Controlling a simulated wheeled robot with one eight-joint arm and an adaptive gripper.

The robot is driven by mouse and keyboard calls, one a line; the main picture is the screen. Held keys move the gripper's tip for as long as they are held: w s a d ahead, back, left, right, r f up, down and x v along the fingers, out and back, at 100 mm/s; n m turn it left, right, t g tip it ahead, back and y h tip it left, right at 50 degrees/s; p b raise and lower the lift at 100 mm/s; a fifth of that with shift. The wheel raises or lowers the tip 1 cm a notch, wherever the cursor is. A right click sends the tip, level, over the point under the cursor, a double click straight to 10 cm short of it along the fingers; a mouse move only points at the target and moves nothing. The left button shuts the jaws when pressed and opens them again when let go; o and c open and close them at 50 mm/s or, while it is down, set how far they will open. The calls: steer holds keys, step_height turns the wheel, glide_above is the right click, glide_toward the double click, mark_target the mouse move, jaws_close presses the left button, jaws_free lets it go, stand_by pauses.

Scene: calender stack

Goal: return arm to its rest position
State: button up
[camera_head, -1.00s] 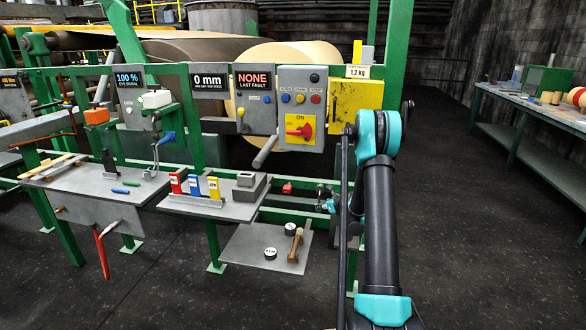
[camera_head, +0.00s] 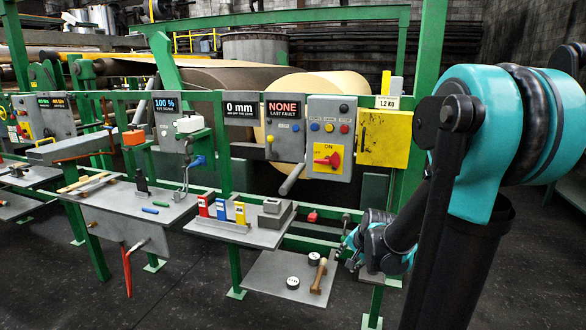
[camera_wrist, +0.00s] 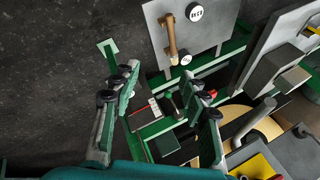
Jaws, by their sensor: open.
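My arm, black with teal joints, fills the right side of the head view, its large teal joint close to the camera. The forearm slopes down to the left to my gripper (camera_head: 348,246), which is right of the small shelf with the colored blocks. In the wrist view my gripper (camera_wrist: 163,85) is open, its two fingers spread with nothing held between them. Green frame parts and a small red-and-white item show beyond the fingers.
The low grey shelf (camera_head: 270,278) holds two round weights and a wooden-handled tool (camera_head: 319,274); it also shows in the wrist view (camera_wrist: 205,35). The control box (camera_head: 331,140) and yellow box (camera_head: 384,138) are on the green frame. Dark floor lies open in front.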

steer(key=s+d+f+n+g+h, duration=0.1)
steer(key=s+f+n+g, duration=0.1)
steer(key=s+n, duration=0.7)
steer(key=shift+s+d+f+h, duration=0.15)
steer(key=shift+s+f+h, duration=0.3)
steer(key=shift+s, duration=3.9)
